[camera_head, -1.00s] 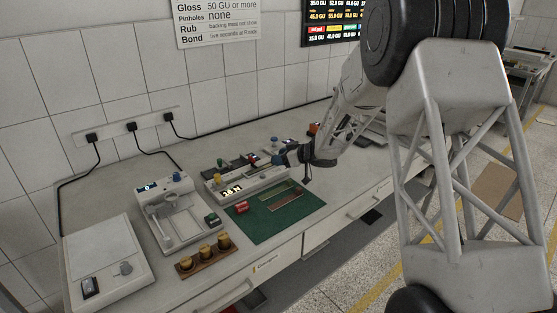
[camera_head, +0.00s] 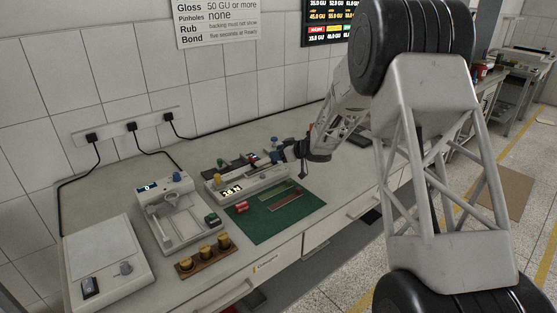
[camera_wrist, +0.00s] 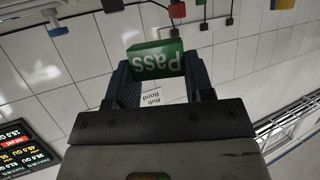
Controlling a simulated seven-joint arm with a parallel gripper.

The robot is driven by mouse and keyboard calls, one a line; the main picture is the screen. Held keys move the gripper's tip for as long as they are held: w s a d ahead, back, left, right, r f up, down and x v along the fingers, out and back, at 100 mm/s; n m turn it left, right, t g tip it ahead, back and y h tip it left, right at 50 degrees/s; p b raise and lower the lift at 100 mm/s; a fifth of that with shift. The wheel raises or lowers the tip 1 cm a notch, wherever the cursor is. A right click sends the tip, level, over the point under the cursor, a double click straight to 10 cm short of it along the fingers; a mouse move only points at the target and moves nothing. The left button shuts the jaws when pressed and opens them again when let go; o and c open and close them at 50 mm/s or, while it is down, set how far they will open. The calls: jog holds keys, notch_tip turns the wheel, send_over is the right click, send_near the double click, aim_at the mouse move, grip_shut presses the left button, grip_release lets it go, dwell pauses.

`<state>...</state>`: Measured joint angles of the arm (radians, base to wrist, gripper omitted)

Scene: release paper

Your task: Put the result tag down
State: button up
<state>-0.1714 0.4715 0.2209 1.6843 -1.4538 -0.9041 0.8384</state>
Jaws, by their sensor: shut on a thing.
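In the wrist view, my gripper (camera_wrist: 158,85) is shut on a green result tag (camera_wrist: 155,60) that reads "Pass", upside down in this picture. The tag sits between the blue fingertips. In the head view, my gripper (camera_head: 290,154) is at the far side of the bench, over the instruments behind the green mat (camera_head: 270,230). The held tag cannot be made out there, and its height above the bench cannot be told.
A red block (camera_head: 241,207) lies on the mat. A long grey instrument (camera_head: 235,187) with a lit display stands behind it. To the left are a clamp device (camera_head: 165,215), a wooden holder (camera_head: 195,266) with brass pieces and a white box (camera_head: 100,255).

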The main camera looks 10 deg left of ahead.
jog(key=shift+f, duration=1.45)
jog(key=shift+f, duration=0.6)
jog(key=o, duration=1)
jog(key=shift+f, duration=0.1)
jog(key=shift+c, duration=0.2)
jog(key=shift+r, duration=0.5)
jog(key=shift+d+r, duration=0.2)
jog(key=shift+r, duration=0.05)
jog(key=v, duration=1.1)
jog(key=shift+d+r, duration=0.15)
jog(key=shift+d, duration=0.1)
jog(key=shift+s, duration=0.15)
